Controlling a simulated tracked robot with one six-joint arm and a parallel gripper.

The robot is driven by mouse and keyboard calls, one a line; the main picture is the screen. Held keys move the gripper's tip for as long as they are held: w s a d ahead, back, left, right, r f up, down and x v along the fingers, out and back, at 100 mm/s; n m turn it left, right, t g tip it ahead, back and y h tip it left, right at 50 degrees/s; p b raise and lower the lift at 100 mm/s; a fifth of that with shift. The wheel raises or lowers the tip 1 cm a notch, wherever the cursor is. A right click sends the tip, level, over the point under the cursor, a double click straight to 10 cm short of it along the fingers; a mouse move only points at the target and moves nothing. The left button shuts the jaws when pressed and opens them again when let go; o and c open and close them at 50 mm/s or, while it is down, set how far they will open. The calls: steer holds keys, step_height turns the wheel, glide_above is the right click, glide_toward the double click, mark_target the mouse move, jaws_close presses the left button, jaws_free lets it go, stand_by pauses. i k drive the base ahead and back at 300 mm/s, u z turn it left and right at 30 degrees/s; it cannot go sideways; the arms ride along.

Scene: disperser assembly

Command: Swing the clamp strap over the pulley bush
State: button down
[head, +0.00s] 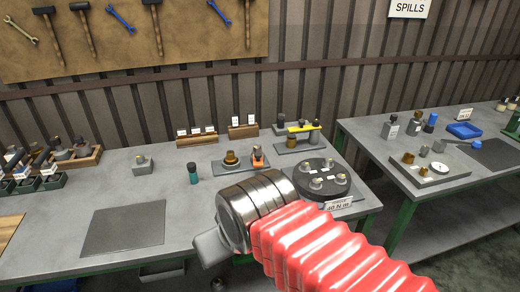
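A yellow bar (300,128), which looks like the clamp strap, lies across a small grey fixture at the back of the near bench. A brass cylinder (291,141) stands under or just in front of its left end; it may be the pulley bush. Dark-topped posts stand by both ends of the bar. At this size I cannot tell whether the bar touches the cylinder. My gripper (211,246) is in the foreground, well in front of the fixture. Its grey body shows at the lower left of my metal wrist; its fingers are hidden, so its opening does not show.
A round black plate (322,180) with several fittings lies right of my wrist. A small plate (227,169) holds a brass part and an orange clamp (258,156). Labelled wooden blocks (243,131) stand behind. A grey mat (124,229) is bare at left. A second bench (410,187) stands right.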

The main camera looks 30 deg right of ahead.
mark_target(258, 161)
steer(key=i, duration=0.85)
steer(key=z, duration=0.05)
